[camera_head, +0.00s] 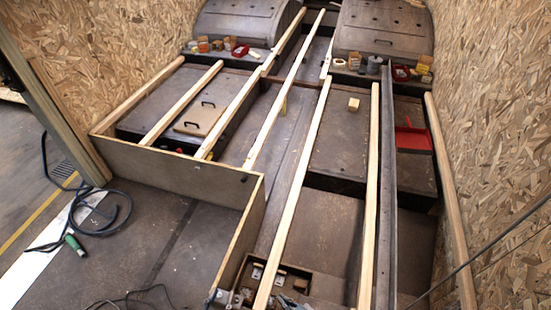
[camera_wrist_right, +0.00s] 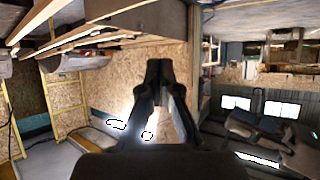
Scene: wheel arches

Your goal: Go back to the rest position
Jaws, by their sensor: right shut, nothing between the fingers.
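My right gripper (camera_wrist_right: 160,72) shows in the right wrist view, dark, with its two fingers meeting at the tips. It is shut and holds nothing. It points toward a wood-chip board wall (camera_wrist_right: 115,85) and touches nothing that I can see.
Long wooden beams (camera_head: 285,90) run over dark floor panels. Two rounded wheel arches (camera_head: 248,22) stand at the back with small items before them. A red dustpan (camera_head: 413,138), a small wood block (camera_head: 353,104), a box of tools (camera_head: 262,272) and a blue cable (camera_head: 125,212) lie about.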

